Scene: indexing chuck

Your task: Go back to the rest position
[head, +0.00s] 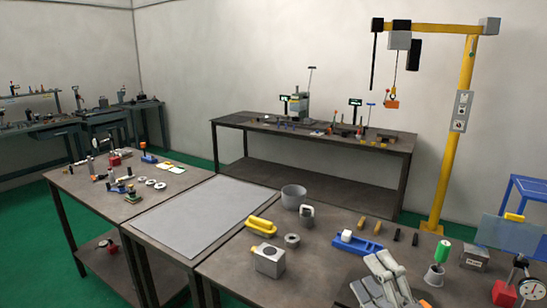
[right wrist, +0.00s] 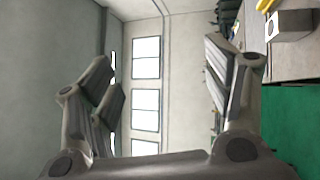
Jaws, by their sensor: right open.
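Past the fingers that view shows the wall and windows. My left gripper is in neither view. A grey block with a round hole (head: 268,262) stands on the bench left of my right gripper. It also shows at the top right of the right wrist view (right wrist: 289,25).
A yellow-handled tool (head: 262,226), a grey cup (head: 293,196) and a grey ring (head: 292,240) stand on the bench. A green-handled tool (head: 442,252) and a dial gauge (head: 530,290) are to the right. A yellow hoist post (head: 449,130) rises behind. The grey mat (head: 200,215) is clear.

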